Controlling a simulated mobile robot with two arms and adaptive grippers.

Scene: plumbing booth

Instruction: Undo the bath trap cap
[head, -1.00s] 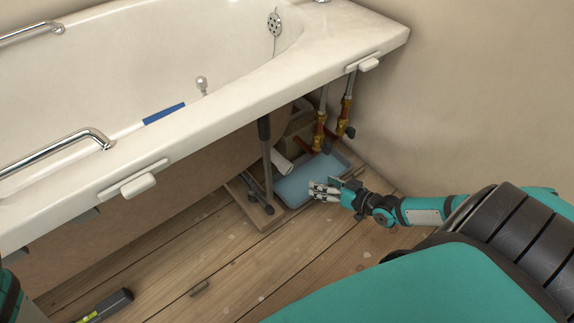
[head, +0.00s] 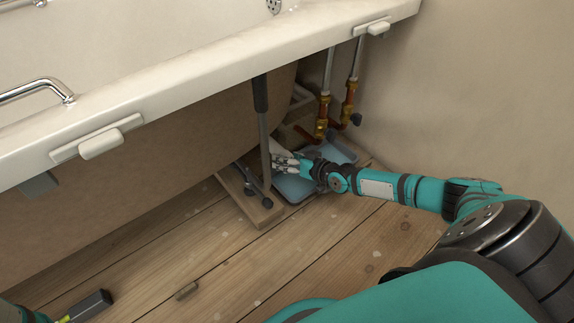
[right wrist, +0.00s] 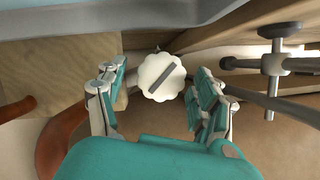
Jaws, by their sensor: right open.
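The bath trap cap (right wrist: 160,76) is a white scalloped disc with a dark grey bar across it. In the right wrist view it sits between the two spread fingers of my right gripper (right wrist: 155,98), which is open. A clear gap shows on each side of the cap. In the head view my right gripper (head: 285,162) reaches under the bath edge beside the upright bath leg, over the blue tray (head: 295,190). The cap itself is hidden there. At the lower left of the head view a bit of my left arm shows, but its gripper does not.
The grey bath leg (head: 262,120) stands on a wooden board (head: 235,195), close left of my right gripper. Copper pipes with brass valves (head: 323,115) rise behind it by the wall. A dark-handled tool (head: 85,307) lies on the floor.

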